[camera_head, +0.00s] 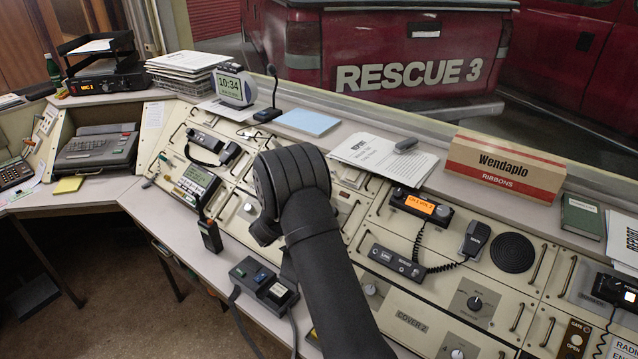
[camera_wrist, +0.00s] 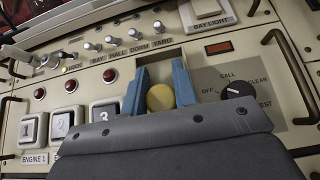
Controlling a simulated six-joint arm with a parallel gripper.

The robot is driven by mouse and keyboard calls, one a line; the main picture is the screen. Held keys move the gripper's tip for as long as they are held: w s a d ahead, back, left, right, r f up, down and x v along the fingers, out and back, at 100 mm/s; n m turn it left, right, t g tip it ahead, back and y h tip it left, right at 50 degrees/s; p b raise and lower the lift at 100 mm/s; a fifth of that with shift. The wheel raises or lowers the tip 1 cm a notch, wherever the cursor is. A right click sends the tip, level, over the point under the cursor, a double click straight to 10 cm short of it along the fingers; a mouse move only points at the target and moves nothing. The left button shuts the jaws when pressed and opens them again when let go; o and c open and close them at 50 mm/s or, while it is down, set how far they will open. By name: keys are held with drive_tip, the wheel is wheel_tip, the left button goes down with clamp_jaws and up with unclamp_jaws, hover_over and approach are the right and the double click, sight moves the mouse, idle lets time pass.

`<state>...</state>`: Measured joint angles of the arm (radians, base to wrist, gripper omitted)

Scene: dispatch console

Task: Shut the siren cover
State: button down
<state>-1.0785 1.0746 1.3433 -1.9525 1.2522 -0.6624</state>
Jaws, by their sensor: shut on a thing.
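In the wrist view my gripper (camera_wrist: 161,82) has its two blue fingers on either side of a round yellowish knob or button (camera_wrist: 161,98). The fingers are shut on it, with their inner faces at its left and right edges. The lower part of the knob is hidden by the dark grey body of my gripper. I cannot make out a siren cover or a siren label in either view. In the head view my own dark arm hides my gripper and the panel around it.
Close by in the wrist view are a rotary selector (camera_wrist: 237,90), numbered square buttons (camera_wrist: 62,123), a row of small knobs (camera_wrist: 112,40) and a metal handle (camera_wrist: 285,55). In the head view a radio (camera_head: 420,205) and a corded handset (camera_head: 475,240) lie right of my arm.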

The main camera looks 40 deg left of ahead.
drive_tip(key=shift+s+f, duration=0.25)
drive_tip(key=c, duration=1.1)
unclamp_jaws()
drive_tip(key=shift+r, duration=0.1)
drive_tip(key=s, duration=1.7)
drive_tip(key=shift+s, duration=0.2)
drive_tip(key=w, duration=1.7)
drive_tip(key=shift+w, duration=0.15)
drive_tip(key=shift+w+r, duration=0.2)
drive_tip(key=shift+w, duration=0.2)
